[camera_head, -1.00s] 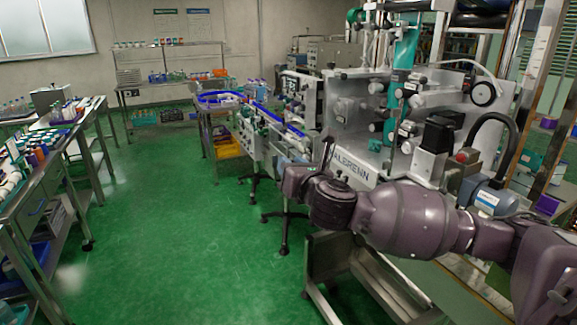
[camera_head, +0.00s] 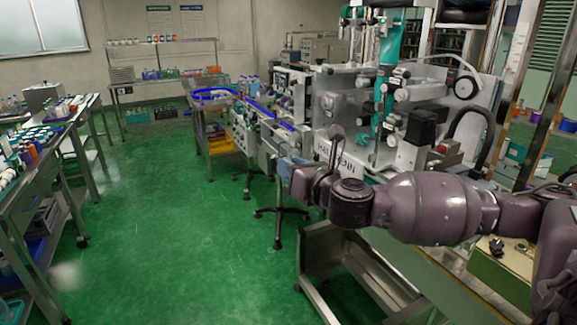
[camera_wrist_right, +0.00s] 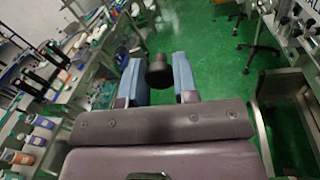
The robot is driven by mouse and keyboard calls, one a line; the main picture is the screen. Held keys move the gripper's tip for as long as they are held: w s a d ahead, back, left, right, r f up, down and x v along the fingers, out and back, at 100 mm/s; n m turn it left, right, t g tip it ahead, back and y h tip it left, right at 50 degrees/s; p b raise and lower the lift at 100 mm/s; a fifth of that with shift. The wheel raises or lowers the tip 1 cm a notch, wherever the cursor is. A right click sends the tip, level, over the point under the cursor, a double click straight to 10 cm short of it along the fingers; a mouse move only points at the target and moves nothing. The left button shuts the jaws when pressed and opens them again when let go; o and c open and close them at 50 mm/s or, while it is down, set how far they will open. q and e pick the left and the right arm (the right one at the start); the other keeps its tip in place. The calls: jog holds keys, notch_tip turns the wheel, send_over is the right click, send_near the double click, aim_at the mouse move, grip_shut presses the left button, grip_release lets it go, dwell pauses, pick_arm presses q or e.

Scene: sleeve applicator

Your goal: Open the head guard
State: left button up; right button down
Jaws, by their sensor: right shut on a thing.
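My right gripper (camera_head: 287,167) reaches in from the right, in front of the lower left part of the sleeve applicator (camera_head: 322,149). In the right wrist view, its blue fingers (camera_wrist_right: 159,82) stand on either side of a black, rounded knob-like piece (camera_wrist_right: 158,70) and are shut on it. I cannot tell from this view what the knob is attached to. A clear panel, which looks like the head guard (camera_head: 340,112), shows on the machine's front around the teal column; its edges and position are hard to make out. My left gripper is not in view.
A conveyor (camera_head: 262,112) with blue edges runs back from the machine. A bench (camera_head: 40,165) with bottles stands at the left. The green floor (camera_head: 150,230) between them is clear. A steel frame (camera_head: 325,262) stands below my right arm.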

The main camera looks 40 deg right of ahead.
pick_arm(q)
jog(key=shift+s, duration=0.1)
pick_arm(e)
jog(key=shift+s+d+r, duration=0.1)
jog(key=shift+s, duration=0.3)
jog(key=shift+y, duration=0.3)
jog(key=c, duration=0.9)
grip_release()
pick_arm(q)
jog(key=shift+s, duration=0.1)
pick_arm(e)
jog(key=shift+s, duration=0.1)
